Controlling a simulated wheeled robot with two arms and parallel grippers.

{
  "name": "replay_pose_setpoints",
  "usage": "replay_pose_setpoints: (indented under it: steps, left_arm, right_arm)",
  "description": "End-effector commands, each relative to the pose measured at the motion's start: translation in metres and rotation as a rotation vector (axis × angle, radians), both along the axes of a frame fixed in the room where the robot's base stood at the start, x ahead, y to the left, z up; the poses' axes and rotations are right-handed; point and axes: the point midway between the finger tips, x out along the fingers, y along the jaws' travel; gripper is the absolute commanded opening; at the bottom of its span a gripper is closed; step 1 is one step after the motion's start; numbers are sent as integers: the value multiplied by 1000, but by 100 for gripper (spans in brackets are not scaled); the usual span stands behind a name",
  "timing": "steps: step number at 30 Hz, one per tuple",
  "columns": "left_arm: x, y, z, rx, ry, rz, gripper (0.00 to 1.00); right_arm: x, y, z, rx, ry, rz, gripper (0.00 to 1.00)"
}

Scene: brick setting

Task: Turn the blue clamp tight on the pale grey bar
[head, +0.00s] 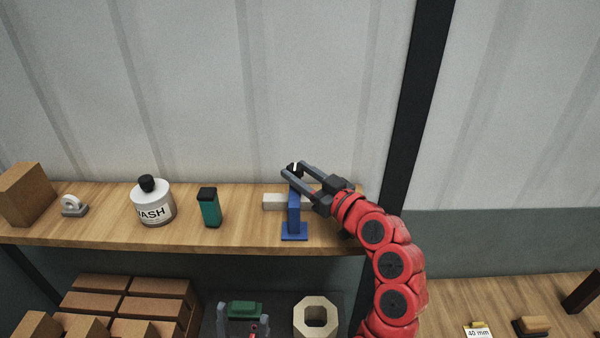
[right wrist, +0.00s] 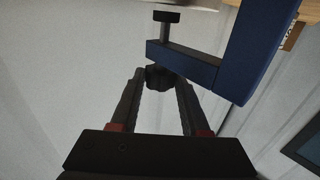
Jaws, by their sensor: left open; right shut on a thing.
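The blue clamp (head: 294,215) stands upright at the pale grey bar (head: 273,201) on the wooden shelf, its flat blue foot in front. Its frame (right wrist: 240,60) also shows in the right wrist view, with a black screw and end pad (right wrist: 167,16). My right gripper (head: 294,169) is shut on the clamp's dark knob, which has a white mark on top. The knob (right wrist: 158,77) shows between its fingertips in the right wrist view. My left gripper (head: 243,320) is open, low at the bottom edge.
On the shelf (head: 100,235) stand a brown block (head: 27,194), a tape roll (head: 73,204), a white bottle (head: 153,206) and a green box (head: 209,210). Below are brick stacks (head: 130,302), a green item (head: 245,309) and a pale ring (head: 316,315). A dark post (head: 413,90) rises right.

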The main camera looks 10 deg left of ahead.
Motion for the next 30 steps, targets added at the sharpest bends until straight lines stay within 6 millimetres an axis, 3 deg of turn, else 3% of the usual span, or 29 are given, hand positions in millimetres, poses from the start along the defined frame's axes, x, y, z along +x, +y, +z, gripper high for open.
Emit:
replay_pose_setpoints:
  steps: [8,18,23,30]
  left_arm:
    - [0,0,8,0,0,0,76]
    - [0,0,22,0,0,0,76]
    - [0,0,5,0,0,0,76]
    - [0,0,-41,0,0,0,76]
  right_arm:
    - [-4,5,1,-1,0,-129,0]
    - [-8,10,1,0,-1,-429,0]
    - [-9,13,-3,6,-4,-576,0]
    - [-8,13,-7,7,-4,-753,0]
